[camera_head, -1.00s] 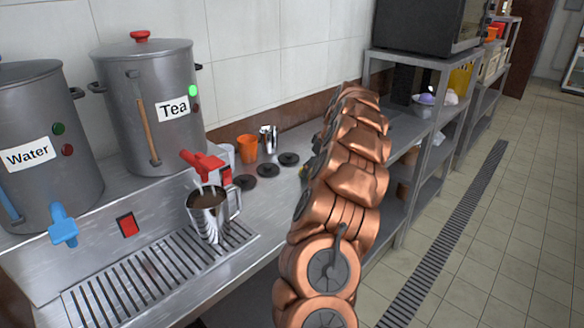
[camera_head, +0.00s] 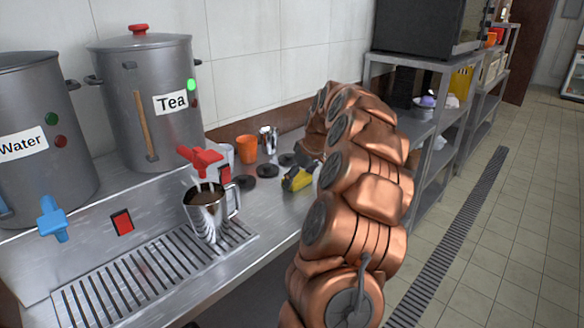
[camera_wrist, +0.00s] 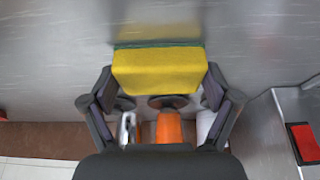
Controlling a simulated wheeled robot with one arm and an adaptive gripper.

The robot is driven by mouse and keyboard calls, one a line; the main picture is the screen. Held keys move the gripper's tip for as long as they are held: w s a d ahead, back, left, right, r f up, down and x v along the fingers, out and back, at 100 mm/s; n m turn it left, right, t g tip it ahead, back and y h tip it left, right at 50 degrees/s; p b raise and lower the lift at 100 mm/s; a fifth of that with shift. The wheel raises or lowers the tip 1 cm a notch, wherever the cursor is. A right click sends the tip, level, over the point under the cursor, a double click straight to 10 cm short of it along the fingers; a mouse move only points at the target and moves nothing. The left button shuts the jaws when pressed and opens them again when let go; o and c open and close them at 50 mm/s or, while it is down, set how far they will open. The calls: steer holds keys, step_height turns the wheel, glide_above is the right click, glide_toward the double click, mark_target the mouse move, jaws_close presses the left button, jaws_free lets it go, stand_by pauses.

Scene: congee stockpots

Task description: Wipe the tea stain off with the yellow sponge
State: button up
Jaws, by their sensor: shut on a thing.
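A yellow sponge (camera_wrist: 158,72) with a thin green layer along its far edge is clamped between the fingers of my gripper (camera_wrist: 160,82) in the wrist view. In the head view, the sponge (camera_head: 299,178) and part of my gripper show over the steel counter (camera_head: 268,205), right of the black discs; my arm hides the rest. I cannot tell whether the sponge touches the counter. No tea stain stands out clearly; a faint reddish-brown tint on the slotted drip tray (camera_head: 105,293) could be stain or reflection.
A steel jug (camera_head: 206,215) of brown liquid stands on the tray under the red tap (camera_head: 203,160) of the Tea pot (camera_head: 150,75). The Water pot (camera_head: 35,110) stands left. An orange cup (camera_head: 246,149), steel pitcher (camera_head: 268,140) and black discs line the counter's back.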

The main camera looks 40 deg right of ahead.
mark_target(280, 193)
steer(key=shift+a+f+b, duration=0.1)
steer(key=shift+a+b, duration=0.8)
steer(key=shift+a, duration=2.2)
steer(key=shift+a+r, duration=0.15)
steer(key=shift+r, duration=0.15)
step_height(280, 193, up, 8)
steer(key=p, duration=0.2)
steer(key=shift+s, duration=0.15)
